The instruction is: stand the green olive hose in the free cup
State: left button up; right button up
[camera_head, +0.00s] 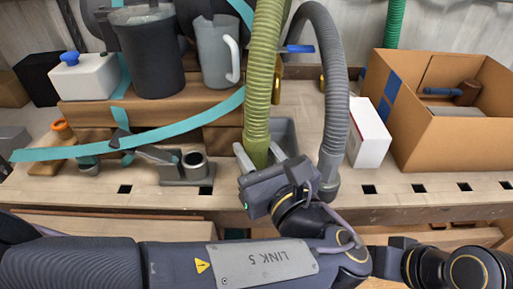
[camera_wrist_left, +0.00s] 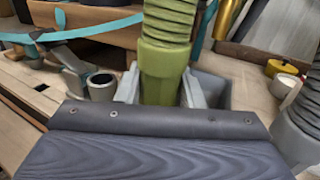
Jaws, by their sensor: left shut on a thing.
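The green olive hose (camera_head: 262,80) hangs upright, its smooth lower end between the fingers of my left gripper (camera_head: 258,155). The left gripper is shut on this end; the left wrist view shows the hose (camera_wrist_left: 165,65) between its two pale fingers (camera_wrist_left: 160,92). The free cup (camera_head: 194,162) is a short grey open ring on a grey base, left of the gripper and apart from the hose. It also shows in the left wrist view (camera_wrist_left: 101,85), left of the fingers. The hose's bottom rim is hidden by the gripper. My right gripper is not in view.
A grey hose (camera_head: 333,100) stands just right of the gripper. A grey bin (camera_head: 284,134) is behind the olive hose. A teal strap (camera_head: 150,135) runs above and behind the cup. A white box (camera_head: 369,135) and cardboard box (camera_head: 440,145) stand at right.

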pick_arm(q)
jog(key=shift+p, duration=0.95)
dwell(0.7)
jog(key=shift+f+b, duration=0.3)
jog(key=shift+f, duration=0.5)
dwell(0.5)
jog(key=shift+p, duration=0.45)
dwell(0.3)
jog(key=shift+f, duration=0.6)
dwell(0.6)
jog(key=o, duration=1.2)
jog(key=shift+p+v, duration=0.7)
jog(key=shift+v, duration=3.25)
